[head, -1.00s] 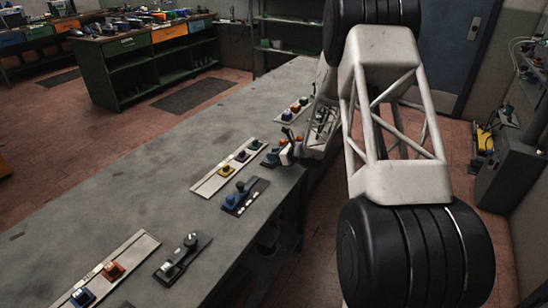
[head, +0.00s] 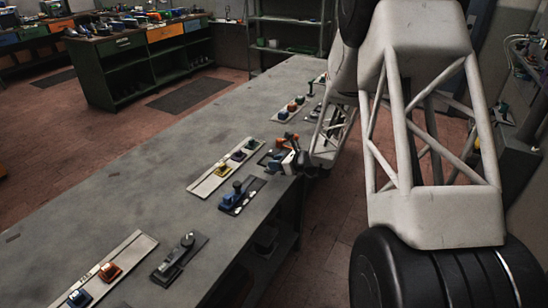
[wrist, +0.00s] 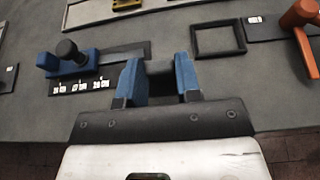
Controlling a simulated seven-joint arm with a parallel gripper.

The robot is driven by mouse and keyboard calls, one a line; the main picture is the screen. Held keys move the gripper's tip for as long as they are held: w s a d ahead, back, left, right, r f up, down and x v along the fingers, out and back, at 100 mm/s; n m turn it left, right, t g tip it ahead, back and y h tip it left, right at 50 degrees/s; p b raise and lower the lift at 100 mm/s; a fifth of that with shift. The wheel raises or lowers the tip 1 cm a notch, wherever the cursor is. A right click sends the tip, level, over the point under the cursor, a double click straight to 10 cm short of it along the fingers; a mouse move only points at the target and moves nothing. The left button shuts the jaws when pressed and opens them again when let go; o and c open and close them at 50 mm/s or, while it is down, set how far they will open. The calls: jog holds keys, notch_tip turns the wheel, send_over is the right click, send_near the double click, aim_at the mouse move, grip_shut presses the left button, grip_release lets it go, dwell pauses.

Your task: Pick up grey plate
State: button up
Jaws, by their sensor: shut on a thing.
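My gripper (wrist: 158,82) shows in the wrist view with its two blue fingers apart and a dark grey piece (wrist: 159,67) between them, which I take to be the grey plate. The fingers are shut on it and hide part of it. It is over the bench between a blue clamp with a black knob (wrist: 68,55) on the left and an empty black square frame (wrist: 218,39) on the right. In the head view my gripper (head: 287,161) is small at the bench's right edge, and the held piece cannot be made out.
The blue clamp sits on a dark strip with white number labels (wrist: 122,55). An orange-handled tool (wrist: 300,20) stands to the right. A pale strip with several coloured fixtures (head: 205,184) lies farther in. The left part of the bench (head: 130,195) is clear.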

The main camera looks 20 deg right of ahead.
jog(key=shift+s+a+r, duration=0.1)
jog(key=shift+s, duration=1.1)
jog(key=shift+s+a+r, duration=0.1)
jog(key=shift+s, duration=1.1)
